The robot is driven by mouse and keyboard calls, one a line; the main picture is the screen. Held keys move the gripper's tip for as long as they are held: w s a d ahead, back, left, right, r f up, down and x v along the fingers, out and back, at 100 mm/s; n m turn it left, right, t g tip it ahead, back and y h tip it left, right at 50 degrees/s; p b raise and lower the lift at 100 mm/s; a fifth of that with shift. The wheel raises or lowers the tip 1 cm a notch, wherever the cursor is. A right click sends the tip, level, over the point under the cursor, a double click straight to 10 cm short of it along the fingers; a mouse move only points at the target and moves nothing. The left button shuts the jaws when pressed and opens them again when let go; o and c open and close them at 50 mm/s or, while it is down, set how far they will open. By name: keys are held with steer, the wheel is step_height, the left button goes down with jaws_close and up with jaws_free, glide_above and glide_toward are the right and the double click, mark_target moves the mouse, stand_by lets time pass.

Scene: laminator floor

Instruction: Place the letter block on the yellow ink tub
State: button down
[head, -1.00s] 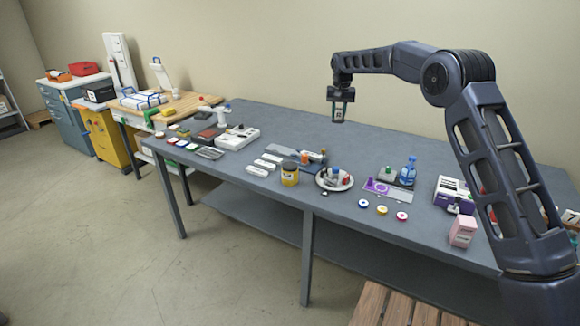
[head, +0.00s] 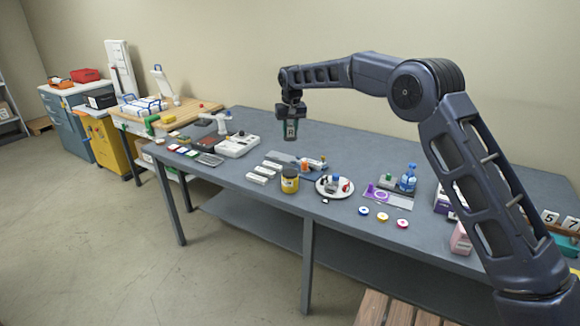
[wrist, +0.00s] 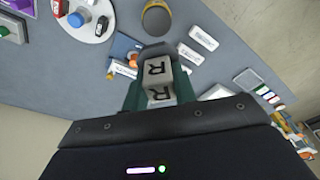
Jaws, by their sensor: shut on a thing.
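My gripper (head: 290,119) is shut on the letter block (wrist: 158,72), a pale block with a dark R on its faces. In the head view the letter block (head: 291,130) is held well above the table, and the fingers partly hide it. The yellow ink tub (head: 290,180) stands near the table's front edge, below my gripper and nearer the front. In the wrist view the tub (wrist: 156,20) shows at the top, beyond the block and apart from it.
A round white plate (head: 334,186) with small items stands right of the tub. White blocks (head: 265,171) lie at its left. Several coloured discs (head: 382,216) lie at the front edge. A blue bottle (head: 408,178) stands farther right. The back of the table is mostly clear.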

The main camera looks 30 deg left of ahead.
mark_target(291, 138)
step_height(291, 138, down, 15)
steer(key=shift+f, duration=0.15)
stand_by(0.4)
steer(key=shift+f, duration=0.15)
steer(key=c, duration=1.1)
jaws_free()
steer(key=r, duration=0.8)
steer(key=s+d+r, duration=0.1)
steer(key=r, duration=0.3)
steer(key=shift+s+d, duration=0.1)
steer(key=shift+r, duration=0.1)
